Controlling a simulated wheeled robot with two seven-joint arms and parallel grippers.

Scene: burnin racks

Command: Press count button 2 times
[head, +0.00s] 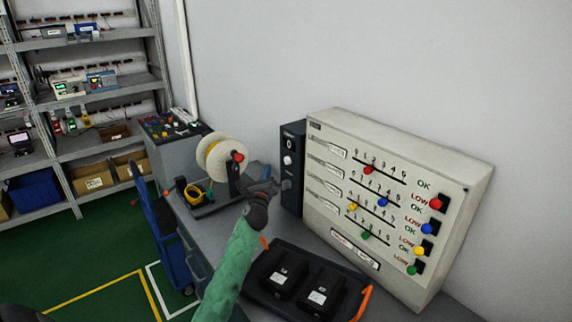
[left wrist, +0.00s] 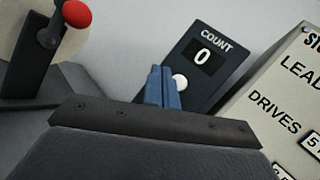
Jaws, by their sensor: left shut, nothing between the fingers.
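The dark count box (head: 291,190) stands upright on the bench, left of the large beige panel. In the left wrist view the box (left wrist: 190,45) reads "COUNT" with a 0 on its display (left wrist: 203,57). Its round white count button (left wrist: 180,82) sits below the display; it also shows in the head view (head: 287,160). My left gripper (head: 272,181) is shut and empty, just left of the box. In the left wrist view its blue fingers (left wrist: 161,88) overlap the box's left edge, beside the button. I cannot tell whether they touch it. My right gripper is not in view.
The beige panel (head: 330,210) with coloured sliders and knobs stands right of the box. A white spool (head: 212,150) with a red knob is left of my gripper. A black tray (head: 262,292) with two black packs lies in front. Shelves (head: 100,60) stand far left.

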